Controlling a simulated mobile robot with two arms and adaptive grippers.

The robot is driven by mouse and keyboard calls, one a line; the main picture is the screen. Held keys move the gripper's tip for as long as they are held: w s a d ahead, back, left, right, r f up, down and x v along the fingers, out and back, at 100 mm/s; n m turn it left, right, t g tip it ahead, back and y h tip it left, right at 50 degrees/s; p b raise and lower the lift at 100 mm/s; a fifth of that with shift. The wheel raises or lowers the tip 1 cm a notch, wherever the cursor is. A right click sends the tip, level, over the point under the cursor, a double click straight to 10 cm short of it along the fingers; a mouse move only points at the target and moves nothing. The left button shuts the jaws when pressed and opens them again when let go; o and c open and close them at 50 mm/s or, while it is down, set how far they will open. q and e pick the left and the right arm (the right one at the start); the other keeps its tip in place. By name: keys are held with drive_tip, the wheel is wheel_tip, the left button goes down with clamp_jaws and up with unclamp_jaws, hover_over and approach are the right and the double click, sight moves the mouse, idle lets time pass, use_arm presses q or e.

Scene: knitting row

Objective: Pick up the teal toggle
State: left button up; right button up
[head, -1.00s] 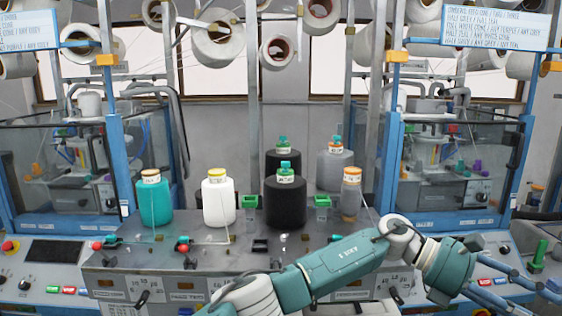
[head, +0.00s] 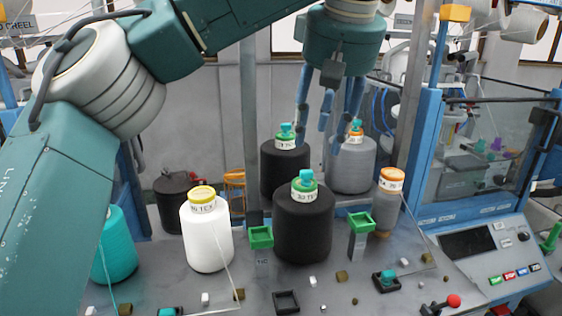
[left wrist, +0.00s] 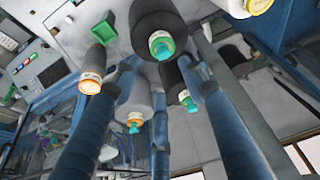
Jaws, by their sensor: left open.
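Several small teal pieces show, and I cannot tell which is the toggle. One teal piece (head: 305,179) tops the front black cone (head: 303,226). Another (head: 286,130) tops the rear black cone (head: 284,168). A third (head: 356,126) tops the grey cone (head: 352,168) with an orange collar. A further teal piece (head: 389,275) sits in a black square holder on the panel. My left gripper (head: 326,138) is open and empty, fingers down, above and in front of the rear cones. In the left wrist view the grey cone's teal top (left wrist: 134,124) shows between the fingers. My right gripper is not in view.
A white cone (head: 206,238) and a teal cone (head: 116,248) stand left, a smaller grey cone (head: 388,205) right. Green trays (head: 261,237) stand among them. A grey post (head: 408,110) rises right of my gripper. The front panel holds small blocks and knobs.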

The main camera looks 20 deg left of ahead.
sight(308, 173)
use_arm(q)
drive_tip(key=x, duration=0.4)
drive_tip(key=shift+a+f, duration=0.1)
drive_tip(key=shift+f, duration=0.3)
drive_tip(key=p+x, duration=0.1)
drive_tip(key=x, duration=0.1)
drive_tip(key=p+x, duration=0.1)
drive_tip(key=x, duration=0.1)
drive_tip(key=shift+s+a, duration=0.15)
drive_tip(key=shift+a, duration=0.1)
drive_tip(key=shift+f, duration=0.45)
drive_tip(key=c, duration=0.8)
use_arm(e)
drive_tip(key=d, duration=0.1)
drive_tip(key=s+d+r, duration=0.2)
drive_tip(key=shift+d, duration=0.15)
